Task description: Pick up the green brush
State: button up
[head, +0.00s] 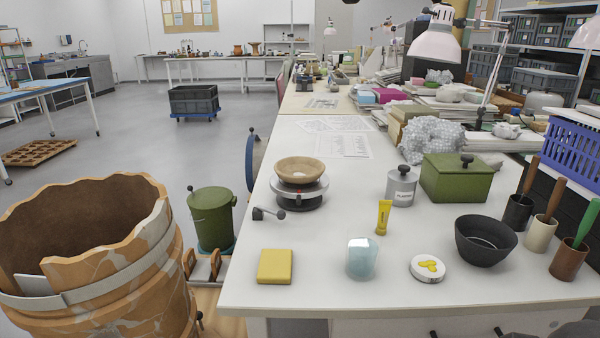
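The green brush stands tilted in a brown cup (567,261) at the right edge of the white table in the head view. Its green handle (587,224) sticks up out of the cup and leans right; its lower end is hidden inside the cup. My gripper is not in view, so I cannot see its state.
Left of the brown cup, a cream cup (540,235) and a black cup (517,213) hold brown-handled tools. A black bowl (484,241) stands close by. A blue crate (572,160) is behind them. The table's front middle holds a glass (361,259) and a yellow block (275,267).

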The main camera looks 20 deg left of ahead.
aim_at(594, 209)
jog(key=u, duration=1.85)
jog(key=k, duration=0.8)
jog(key=z, duration=1.45)
jog(key=i, duration=0.5)
jog(key=u, duration=0.05)
